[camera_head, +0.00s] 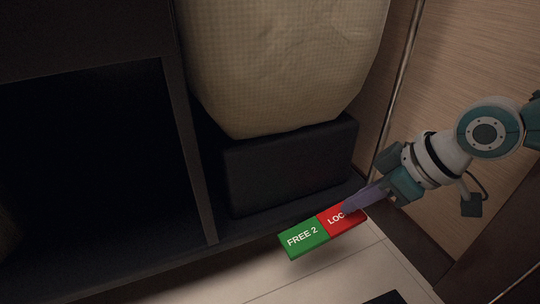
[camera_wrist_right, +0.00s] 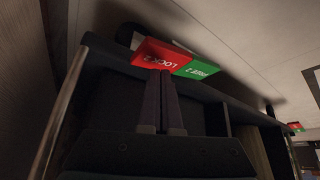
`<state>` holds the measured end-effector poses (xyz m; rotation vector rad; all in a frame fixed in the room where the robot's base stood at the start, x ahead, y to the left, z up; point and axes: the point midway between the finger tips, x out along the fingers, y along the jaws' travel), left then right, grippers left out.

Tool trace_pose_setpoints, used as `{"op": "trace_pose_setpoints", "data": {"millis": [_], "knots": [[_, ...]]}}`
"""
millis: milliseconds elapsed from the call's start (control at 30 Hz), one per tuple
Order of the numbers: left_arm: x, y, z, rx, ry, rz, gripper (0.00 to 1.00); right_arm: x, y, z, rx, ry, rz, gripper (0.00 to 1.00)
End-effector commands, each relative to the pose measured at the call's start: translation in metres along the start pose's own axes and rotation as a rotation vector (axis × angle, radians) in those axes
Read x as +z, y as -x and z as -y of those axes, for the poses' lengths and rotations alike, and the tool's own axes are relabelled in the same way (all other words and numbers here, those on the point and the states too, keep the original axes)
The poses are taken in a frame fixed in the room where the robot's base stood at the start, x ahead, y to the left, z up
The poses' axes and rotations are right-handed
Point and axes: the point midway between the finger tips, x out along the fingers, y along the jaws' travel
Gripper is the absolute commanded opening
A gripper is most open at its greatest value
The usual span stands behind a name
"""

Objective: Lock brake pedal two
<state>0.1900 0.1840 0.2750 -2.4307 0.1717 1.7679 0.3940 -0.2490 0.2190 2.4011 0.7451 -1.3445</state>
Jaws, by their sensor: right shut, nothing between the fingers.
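The brake pedal is a bar with a green half marked FREE 2 (camera_head: 303,238) and a red half marked LOCK, partly covered (camera_head: 335,218). It sticks out low at the front edge of the dark cabinet. My right gripper (camera_head: 352,208) is shut and empty, with its fingertips over the red half in the head view. In the right wrist view the red LOCK 2 half (camera_wrist_right: 148,58) is right at the closed fingertips (camera_wrist_right: 160,75), and the green half (camera_wrist_right: 196,68) is beside it. I cannot tell whether the tips touch it. My left gripper is not in view.
A large beige padded container (camera_head: 275,70) stands on a black block (camera_head: 290,165) behind the pedal. A dark open compartment (camera_head: 90,170) is at left. Wood panelling (camera_head: 470,60) is at right. Another red-green pedal (camera_wrist_right: 296,127) shows farther along. Light floor lies in front.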

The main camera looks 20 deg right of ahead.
Motion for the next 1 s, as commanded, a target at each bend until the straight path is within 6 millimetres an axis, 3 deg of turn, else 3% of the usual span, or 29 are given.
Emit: {"op": "trace_pose_setpoints", "data": {"millis": [1000], "knots": [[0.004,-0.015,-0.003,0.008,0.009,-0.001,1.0,0.011,-0.017,0.0,0.0,0.0,0.001,0.0]]}}
